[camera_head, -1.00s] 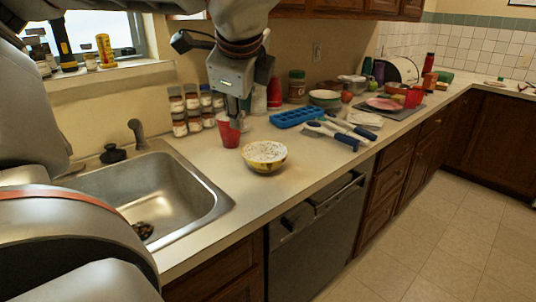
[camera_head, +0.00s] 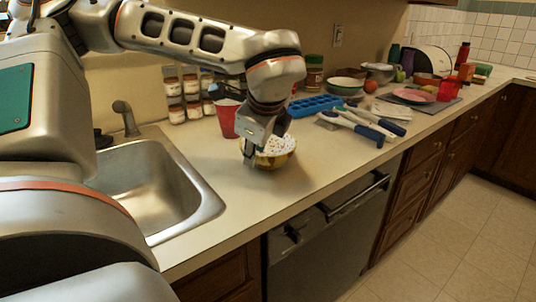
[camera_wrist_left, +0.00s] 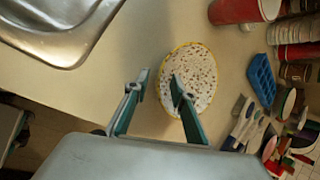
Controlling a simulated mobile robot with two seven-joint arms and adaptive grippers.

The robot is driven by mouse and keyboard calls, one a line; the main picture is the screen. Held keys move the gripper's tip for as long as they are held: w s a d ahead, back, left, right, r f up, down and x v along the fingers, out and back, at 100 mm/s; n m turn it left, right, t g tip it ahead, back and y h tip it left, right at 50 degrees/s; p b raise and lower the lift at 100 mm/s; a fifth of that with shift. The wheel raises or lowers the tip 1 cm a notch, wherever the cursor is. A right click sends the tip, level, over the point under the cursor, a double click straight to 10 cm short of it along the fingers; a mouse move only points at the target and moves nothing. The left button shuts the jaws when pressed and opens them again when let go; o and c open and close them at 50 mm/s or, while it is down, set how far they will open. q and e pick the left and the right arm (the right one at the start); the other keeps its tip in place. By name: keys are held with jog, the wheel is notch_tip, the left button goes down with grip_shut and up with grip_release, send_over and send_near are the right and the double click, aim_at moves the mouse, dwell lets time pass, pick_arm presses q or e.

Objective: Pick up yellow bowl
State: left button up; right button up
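The yellow bowl (camera_head: 280,155), speckled white inside with a yellow rim, stands upright on the counter, partly hidden behind my left gripper (camera_head: 254,158) in the head view. In the left wrist view the bowl (camera_wrist_left: 194,60) is seen from above and looks empty. My left gripper (camera_wrist_left: 160,80) is open there, with one fingertip over the bowl's inside and the other outside its rim on the sink side. The bowl's wall lies between the two fingers; I cannot tell whether they touch it. My right gripper is not in view.
A red cup (camera_head: 227,118) stands close behind the bowl. The sink (camera_head: 150,190) is to the left. Spice jars (camera_head: 183,98) stand along the wall. A blue tray (camera_head: 314,106) and several brushes or utensils (camera_head: 355,124) lie to the right. The counter's front strip is clear.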

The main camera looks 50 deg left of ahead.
pick_arm(q)
jog(key=shift+x, duration=1.2)
grip_shut()
jog(key=shift+r, duration=0.15)
